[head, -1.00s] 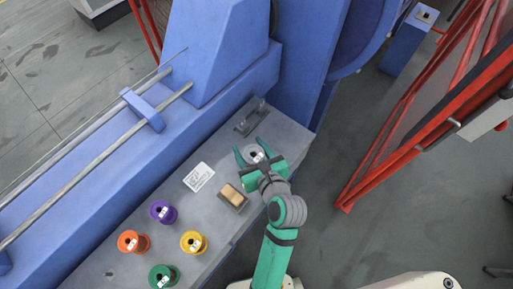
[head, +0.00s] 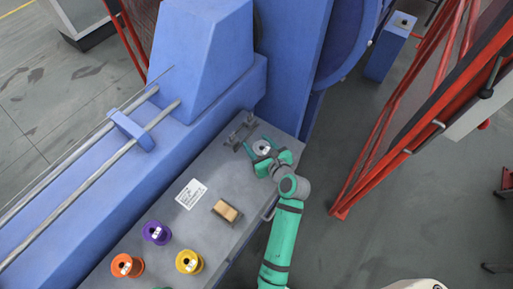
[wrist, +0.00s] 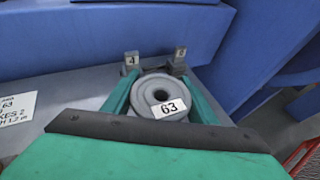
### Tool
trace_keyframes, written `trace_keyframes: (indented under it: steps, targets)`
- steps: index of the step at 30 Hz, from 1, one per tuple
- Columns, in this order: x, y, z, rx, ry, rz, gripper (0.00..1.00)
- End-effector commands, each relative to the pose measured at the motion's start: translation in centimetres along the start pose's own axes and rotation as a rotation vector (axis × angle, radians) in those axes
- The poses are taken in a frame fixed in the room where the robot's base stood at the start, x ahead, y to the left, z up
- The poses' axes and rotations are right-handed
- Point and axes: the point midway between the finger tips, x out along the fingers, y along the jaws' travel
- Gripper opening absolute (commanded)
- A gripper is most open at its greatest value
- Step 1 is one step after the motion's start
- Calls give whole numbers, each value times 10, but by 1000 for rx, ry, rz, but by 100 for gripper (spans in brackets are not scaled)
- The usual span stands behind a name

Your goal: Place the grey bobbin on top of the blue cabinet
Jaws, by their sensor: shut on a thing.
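The grey bobbin (head: 263,147) stands upright near the far right end of the grey bench top. In the wrist view the bobbin (wrist: 150,90) shows its round top, centre hole and a white label reading 63. My gripper (head: 259,149) is shut on the bobbin, with one green finger on each side; the fingers also show in the wrist view (wrist: 160,97). The bobbin's lower part is hidden. A blue cabinet-like box (head: 384,60) stands on the floor at the upper right, with a small item on its top.
Purple (head: 157,232), orange (head: 127,266) and yellow (head: 189,261) bobbins stand on the bench (head: 205,237). A wooden block (head: 226,211) and white card (head: 191,194) lie there too. A grey bracket (head: 241,130) is beside my gripper. Red-framed panels (head: 375,165) stand right; floor between is clear.

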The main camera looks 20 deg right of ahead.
Motion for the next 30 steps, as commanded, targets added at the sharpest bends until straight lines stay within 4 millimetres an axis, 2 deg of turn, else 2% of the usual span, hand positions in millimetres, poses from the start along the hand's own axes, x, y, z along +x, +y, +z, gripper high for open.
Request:
trace_keyframes:
  steps: [8,19,20,22,30]
  targets:
    - [15,0,-28,0,0,3,22]
    - [16,1,-32,-2,-1,4,22]
    - [16,0,-32,-1,0,4,55]
    - [16,0,-32,-1,0,3,71]
    - [16,0,-32,-1,0,2,71]
